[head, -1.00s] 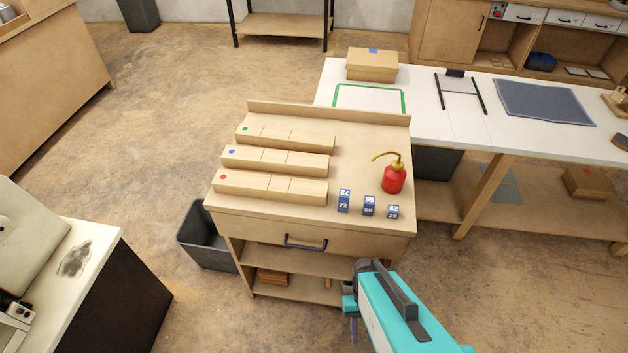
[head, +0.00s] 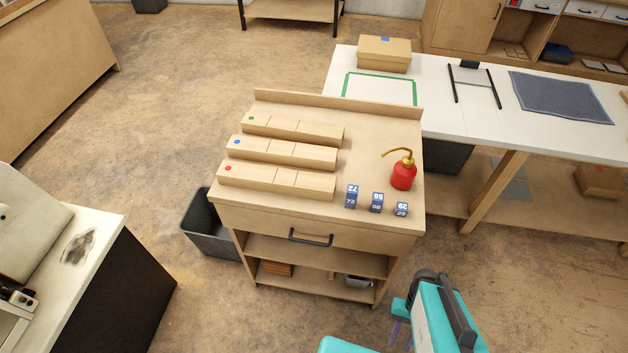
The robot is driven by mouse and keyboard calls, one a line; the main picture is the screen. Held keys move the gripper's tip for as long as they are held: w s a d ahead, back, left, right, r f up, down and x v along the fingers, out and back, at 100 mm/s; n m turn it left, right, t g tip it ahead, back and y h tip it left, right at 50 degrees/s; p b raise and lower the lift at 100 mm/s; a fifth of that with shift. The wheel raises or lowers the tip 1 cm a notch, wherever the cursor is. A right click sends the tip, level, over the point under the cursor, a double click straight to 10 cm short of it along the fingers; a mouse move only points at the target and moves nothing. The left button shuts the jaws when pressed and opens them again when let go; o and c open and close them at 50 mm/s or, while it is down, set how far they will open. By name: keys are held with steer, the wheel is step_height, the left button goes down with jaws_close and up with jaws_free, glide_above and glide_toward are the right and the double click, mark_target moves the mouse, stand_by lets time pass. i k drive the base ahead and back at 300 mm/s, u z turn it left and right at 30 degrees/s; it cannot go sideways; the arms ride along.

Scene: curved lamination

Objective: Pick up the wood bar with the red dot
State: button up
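The wood bar with the red dot (head: 275,180) lies on the small wooden cabinet top (head: 375,150), nearest its front edge. Its red dot is at the left end. The bar with the blue dot (head: 285,153) and the bar with the green dot (head: 293,130) lie behind it, roughly parallel and apart. My teal arm shows at the lower right, in front of the cabinet and away from the bars. Thin purple parts that may be my gripper (head: 400,335) show beside it, mostly hidden and cut off by the frame edge. Nothing is seen held.
Blue number blocks (head: 376,203) and a red oil can (head: 403,174) stand right of the bars. A black bin (head: 208,235) is left of the cabinet. A white workbench (head: 440,115) adjoins at the back right. The floor in front and left is partly clear.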

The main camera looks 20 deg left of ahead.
mark_target(317, 186)
steer(key=z, duration=0.25)
steer(key=k, duration=0.5)
steer(key=u, duration=0.55)
steer(key=k, duration=0.9)
steer(key=u, duration=0.9)
steer(key=i, duration=1.5)
steer(key=z, duration=0.4)
